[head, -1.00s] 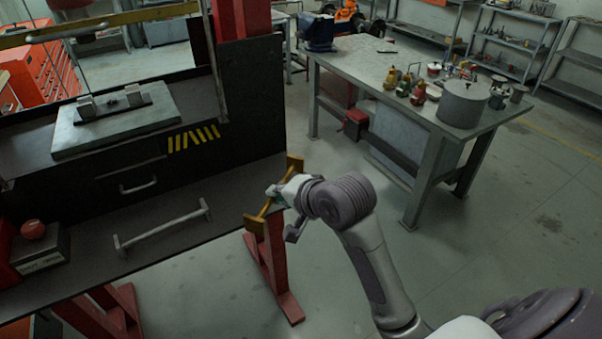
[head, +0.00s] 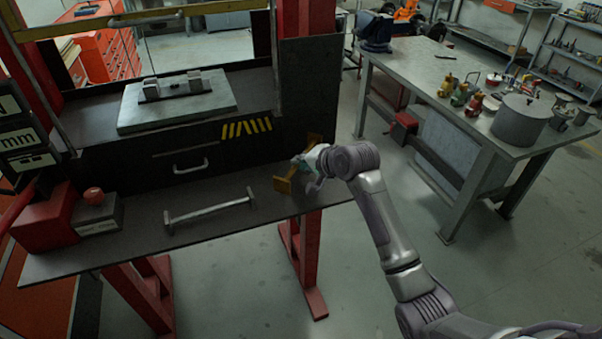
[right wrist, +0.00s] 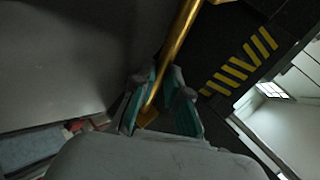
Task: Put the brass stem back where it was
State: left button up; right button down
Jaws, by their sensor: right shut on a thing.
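The brass stem (head: 285,186) is a gold-coloured rod with a wider piece at each end. My right gripper (head: 303,162) is shut around its middle, and its arm comes in from the right. The stem is tilted in the head view, in front of the right end of the press's dark lower shelf (head: 140,236); I cannot tell its height above it. In the right wrist view the rod (right wrist: 181,40) runs between the two teal-padded fingers (right wrist: 160,103), which cover part of it. My left gripper is not in view.
A steel bar with end pieces (head: 208,212) lies on the shelf. A red-button box (head: 97,213) stands at its left end. A grey plate (head: 178,108) with two blocks sits higher in the press. A workbench (head: 440,75) with pots stands at right, with open floor between.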

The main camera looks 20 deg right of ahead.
aim_at(302, 186)
notch_tip(302, 186, down, 3)
jog(key=shift+w+f+p, duration=0.15)
jog(key=shift+p, duration=0.35)
jog(key=shift+f, duration=0.35)
jog(key=shift+f, duration=0.1)
jog(key=c, duration=1.5)
grip_release()
jog(key=shift+f, duration=0.15)
jog(key=shift+o, duration=0.2)
jog(key=shift+s+r, duration=0.25)
jog(key=b+v, duration=0.1)
jog(key=v, duration=1)
jog(key=shift+s+r, duration=0.2)
